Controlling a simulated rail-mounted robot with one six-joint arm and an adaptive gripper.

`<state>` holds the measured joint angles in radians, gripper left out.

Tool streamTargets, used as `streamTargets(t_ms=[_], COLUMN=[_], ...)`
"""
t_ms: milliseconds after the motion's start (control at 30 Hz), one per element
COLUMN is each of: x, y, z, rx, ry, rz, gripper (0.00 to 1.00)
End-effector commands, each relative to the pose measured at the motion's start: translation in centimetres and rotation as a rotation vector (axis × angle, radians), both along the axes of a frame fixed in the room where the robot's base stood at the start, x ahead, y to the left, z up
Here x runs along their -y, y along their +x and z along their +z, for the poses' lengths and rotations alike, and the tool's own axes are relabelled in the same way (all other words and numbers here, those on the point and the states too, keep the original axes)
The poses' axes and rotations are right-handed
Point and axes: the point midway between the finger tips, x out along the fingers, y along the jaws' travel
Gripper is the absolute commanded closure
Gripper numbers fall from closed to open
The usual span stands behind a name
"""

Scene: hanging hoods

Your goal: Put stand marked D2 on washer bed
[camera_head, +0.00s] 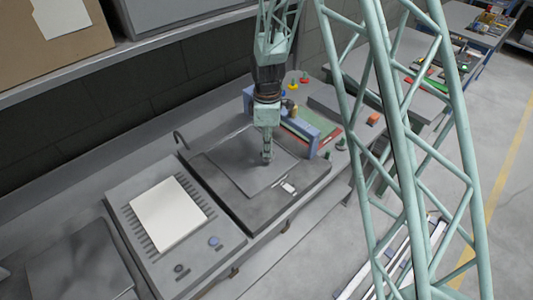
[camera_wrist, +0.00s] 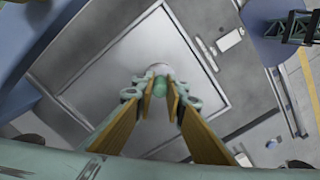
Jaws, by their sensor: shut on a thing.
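My gripper (camera_head: 267,158) points down over the dark flat unit (camera_head: 225,194) in the middle of the bench. Its fingers are shut on a small rounded knob (camera_wrist: 160,86), which sits near the middle of a grey square plate (camera_head: 237,164). The plate also fills the middle of the wrist view (camera_wrist: 115,75). I cannot tell whether the plate rests on the unit or is slightly above it. A blue frame-like stand (camera_head: 300,127) is just behind my gripper. No D2 mark can be read, and I cannot tell for sure which unit is the washer bed.
Left of the dark unit is a grey slotted unit with a white square plate (camera_head: 167,214) and knobs at its front. Small coloured parts (camera_head: 292,84) stand behind the blue stand. A shelf with a cardboard box (camera_head: 75,35) hangs above the back.

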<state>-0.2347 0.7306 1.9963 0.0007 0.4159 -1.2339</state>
Motion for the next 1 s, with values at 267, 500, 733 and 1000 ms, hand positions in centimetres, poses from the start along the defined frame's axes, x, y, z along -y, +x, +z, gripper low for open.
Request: streamTargets(t_ms=[267, 500, 733, 1000], x=[-0.3, -0.3, -0.3, -0.3], y=[0.8, 0.8, 0.9, 0.9], z=[-0.6, -2.8, -3.6, -3.6], rx=[-0.001, -0.001, 0.001, 0.001], ry=[0.0, 0.0, 0.0, 0.0], rz=[0.0, 0.0, 0.0, 0.0], gripper=[1.0, 1.0, 1.0, 1.0])
